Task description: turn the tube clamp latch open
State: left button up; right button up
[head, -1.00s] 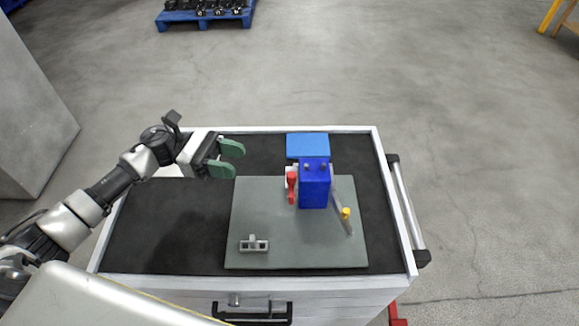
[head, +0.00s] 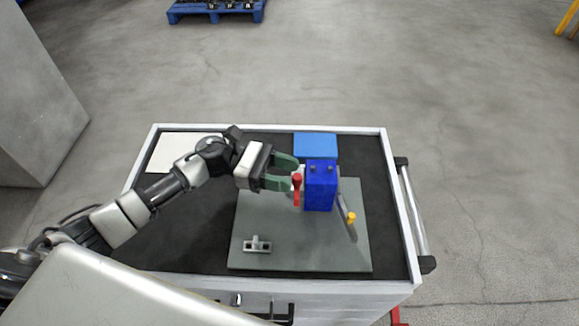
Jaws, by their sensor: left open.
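A blue block-shaped fixture (head: 320,188) stands upright on a grey plate (head: 300,250) on the cart. A red handle (head: 297,192), which looks like the clamp latch, hangs on the left side of the block. A grey lever with a yellow knob (head: 351,217) is on the block's right side. My left gripper (head: 291,173) is open, with its green fingers just left of the red handle. I cannot tell whether a finger touches the handle. The right gripper is not in view.
The cart top has a black mat (head: 180,225) inside a white rim. A blue pad (head: 316,145) lies behind the block. A small grey bracket (head: 257,246) sits on the plate's front left. A white sheet (head: 180,150) lies at the back left.

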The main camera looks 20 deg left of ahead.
pick_arm(q)
jog(key=shift+d, duration=0.6)
grip_shut()
jog(key=b, duration=0.1)
jog(key=m+g+b, duration=0.1)
jog(key=b, duration=0.1)
jog(key=shift+w+f+g+b, duration=0.1)
jog(key=shift+f+g+b, duration=0.2)
jog(key=shift+r+g+b, duration=0.3)
jog(key=shift+b, duration=0.1)
grip_release()
